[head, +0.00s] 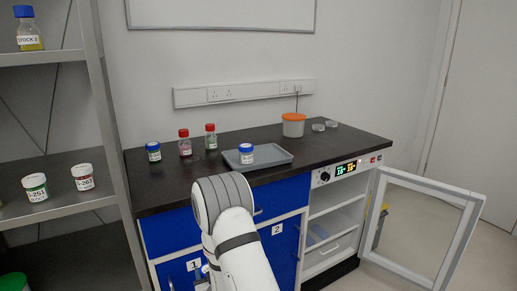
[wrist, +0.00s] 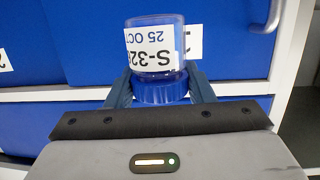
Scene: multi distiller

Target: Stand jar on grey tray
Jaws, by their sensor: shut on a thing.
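My gripper (wrist: 160,85) is shut on a jar in the wrist view. Its fingers press on both sides of the blue lid. The jar (wrist: 154,57) is clear, with a white label reading "S-32…" and "25 OCT", which appears upside down in this view. Blue cabinet fronts are behind it. In the head view my arm hides most of the gripper, and I cannot make out the held jar. The grey tray (head: 272,161) lies on the dark worktop. Another blue-lidded jar (head: 246,154) stands upright on its left part.
Left of the tray on the worktop (head: 346,143) stand a blue-lidded jar (head: 153,152) and two red-capped bottles (head: 185,143). An orange-lidded tub (head: 293,126) is behind. The tray's right part is bare. An open glass door (head: 425,225) juts out at right; shelving (head: 105,120) stands left.

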